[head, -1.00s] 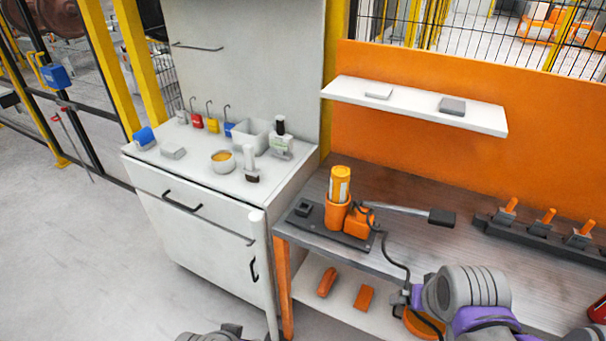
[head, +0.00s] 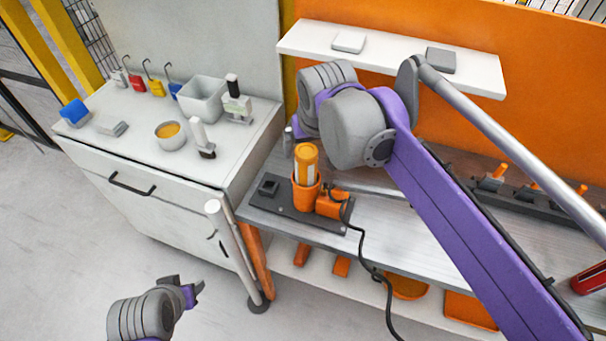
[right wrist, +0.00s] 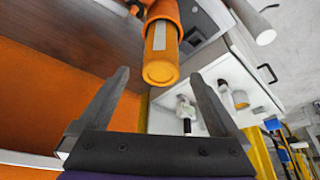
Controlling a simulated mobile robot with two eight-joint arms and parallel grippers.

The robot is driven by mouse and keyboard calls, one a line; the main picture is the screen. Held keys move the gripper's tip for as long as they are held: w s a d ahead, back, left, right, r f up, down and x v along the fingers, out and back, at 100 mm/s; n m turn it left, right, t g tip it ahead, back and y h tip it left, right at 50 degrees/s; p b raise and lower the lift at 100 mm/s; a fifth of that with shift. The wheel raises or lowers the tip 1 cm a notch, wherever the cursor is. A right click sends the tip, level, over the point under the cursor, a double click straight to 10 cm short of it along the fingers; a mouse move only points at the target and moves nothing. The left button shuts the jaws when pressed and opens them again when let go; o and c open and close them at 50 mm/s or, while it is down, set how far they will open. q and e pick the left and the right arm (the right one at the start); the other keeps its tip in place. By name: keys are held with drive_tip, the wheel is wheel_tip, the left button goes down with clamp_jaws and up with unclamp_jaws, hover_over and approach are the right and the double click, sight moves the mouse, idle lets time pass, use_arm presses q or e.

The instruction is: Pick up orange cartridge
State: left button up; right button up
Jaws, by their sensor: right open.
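The orange cartridge (head: 306,158), with a white label, stands upright in an orange cup holder (head: 305,195) on a dark base plate (head: 272,205) on the workbench. In the right wrist view the cartridge (right wrist: 160,62) shows end-on, in line with the gap between the fingers. My right gripper (right wrist: 158,76) is open and empty, with a finger on each side of that line and no contact visible. In the head view its fingers are largely hidden by my wrist, above and close to the cartridge. My left gripper (head: 193,291) is low at the left, over the floor; its jaw opening is unclear.
An orange block (head: 331,204) with a black cable sits beside the holder. A white shelf (head: 390,57) hangs above the bench. A white cabinet (head: 165,170) at the left carries a bowl, a bin and bottles. Orange-handled tools stand in a dark rack (head: 520,196) at the right.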

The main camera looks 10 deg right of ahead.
sight(306, 178)
drive_tip(key=x, duration=0.7)
drive_tip(key=shift+w+f, duration=0.1)
clamp_jaws()
idle(0.4)
